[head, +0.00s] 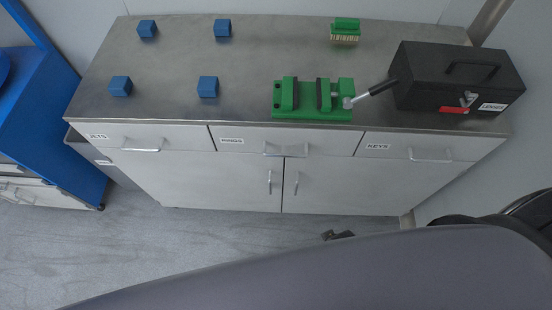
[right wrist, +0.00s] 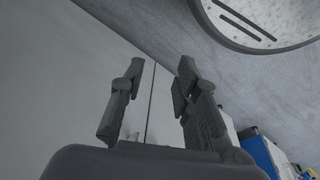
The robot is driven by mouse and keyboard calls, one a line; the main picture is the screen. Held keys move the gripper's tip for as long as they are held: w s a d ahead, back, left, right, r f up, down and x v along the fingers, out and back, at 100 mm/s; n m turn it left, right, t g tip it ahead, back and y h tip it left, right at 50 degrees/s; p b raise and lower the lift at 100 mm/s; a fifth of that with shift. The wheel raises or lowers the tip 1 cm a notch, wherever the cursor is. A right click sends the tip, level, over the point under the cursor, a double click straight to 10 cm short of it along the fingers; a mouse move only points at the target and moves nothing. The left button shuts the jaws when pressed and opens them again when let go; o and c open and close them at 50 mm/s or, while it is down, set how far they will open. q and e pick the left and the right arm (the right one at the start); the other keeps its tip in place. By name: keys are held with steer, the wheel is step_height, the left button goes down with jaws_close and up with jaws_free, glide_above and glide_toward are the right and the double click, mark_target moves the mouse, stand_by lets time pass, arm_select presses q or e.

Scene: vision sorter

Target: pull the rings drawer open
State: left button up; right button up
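The cabinet (head: 222,184) has a row of three drawers under its top, all looking shut. The middle drawer (head: 320,145) has a blurred label (head: 231,141) that seems to read RINGS, and a metal bar handle (head: 285,152). My right gripper (right wrist: 160,70) is open and empty in the right wrist view, with a pale panel and a dark seam beyond it. In the head view a small dark gripper tip (head: 338,235), likely the right one, shows below and in front of the doors, apart from the handle. Most of it is hidden behind my arm. My left gripper is not in view.
Left drawer (head: 180,137) and right drawer (head: 453,146), labelled KEYS, flank the middle one. Two door handles (head: 269,182) hang below. On top are several blue cubes (head: 208,87), a green vise (head: 312,112), a brush (head: 345,31) and a black toolbox (head: 430,65).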

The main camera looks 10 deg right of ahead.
steer(key=w+a+r+t+y+b, duration=0.1)
steer(key=w+a+r, duration=0.15)
steer(key=r, duration=0.65)
steer(key=w+a+r+t, duration=0.15)
steer(key=w+r, duration=0.25)
steer(key=r, duration=0.5)
steer(key=w+a+r+m+t+y, duration=0.3)
steer(key=a+r+m+t, duration=0.1)
steer(key=a+r, duration=0.35)
steer(key=w+a+r+m+t+y, duration=0.3)
steer(key=a+r+m+t, duration=0.25)
steer(key=a, duration=0.25)
steer(key=m+t+h, duration=0.1)
steer(key=m+h, duration=1.1)
steer(key=m, duration=0.2)
glide_toward(285, 155)
steer(key=x, duration=0.3)
steer(key=p+x, duration=0.1)
steer(key=x, duration=0.2)
steer(key=p+x, duration=0.1)
steer(key=x, duration=0.3)
steer(key=shift+f, duration=0.3)
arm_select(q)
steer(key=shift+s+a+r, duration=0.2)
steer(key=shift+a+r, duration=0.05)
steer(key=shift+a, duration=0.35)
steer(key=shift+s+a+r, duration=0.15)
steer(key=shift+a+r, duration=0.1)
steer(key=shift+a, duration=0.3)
